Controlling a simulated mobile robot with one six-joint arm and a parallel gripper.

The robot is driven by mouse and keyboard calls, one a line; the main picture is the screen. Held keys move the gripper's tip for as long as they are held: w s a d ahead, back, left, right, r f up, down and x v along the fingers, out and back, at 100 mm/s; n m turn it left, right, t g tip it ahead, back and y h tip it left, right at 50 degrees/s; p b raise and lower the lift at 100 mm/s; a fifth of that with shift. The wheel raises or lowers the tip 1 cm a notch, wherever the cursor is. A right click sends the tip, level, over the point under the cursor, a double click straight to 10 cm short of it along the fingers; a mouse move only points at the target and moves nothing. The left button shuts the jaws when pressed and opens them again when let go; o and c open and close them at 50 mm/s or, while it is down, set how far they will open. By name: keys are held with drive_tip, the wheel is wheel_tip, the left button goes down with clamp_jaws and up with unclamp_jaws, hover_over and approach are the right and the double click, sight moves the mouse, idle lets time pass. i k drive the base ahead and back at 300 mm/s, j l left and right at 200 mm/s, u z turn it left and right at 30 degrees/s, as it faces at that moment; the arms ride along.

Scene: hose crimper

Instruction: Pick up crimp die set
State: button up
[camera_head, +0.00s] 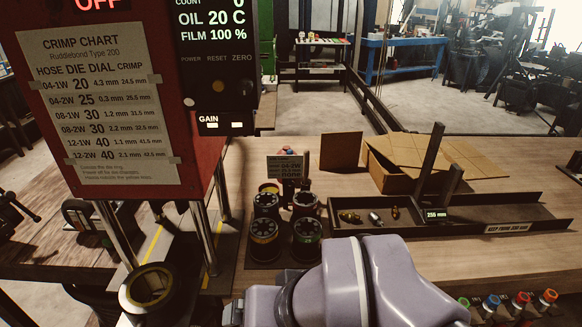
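Several round dark crimp die sets stand in a cluster on a dark base on the wooden bench. The front left one (263,231) has a yellowish band, and the front right one (306,230) has a greenish band. Behind them are a back left one (266,203) and a back right one (305,203). A small grey sign (286,167) stands behind the cluster; its text is too small to read surely. My lavender arm fills the bottom middle, just in front of the dies. My gripper does not show, so I cannot tell its state.
The red crimper (150,20) with its chart stands left on metal posts. A cardboard box (410,170) and a long dark tray (480,218) with small fittings lie right. Colour-capped bottles (520,300) stand front right.

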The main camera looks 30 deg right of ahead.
sight(307, 240)
drive_tip(key=k+l+u, duration=0.15)
drive_tip(key=k+l, duration=0.7)
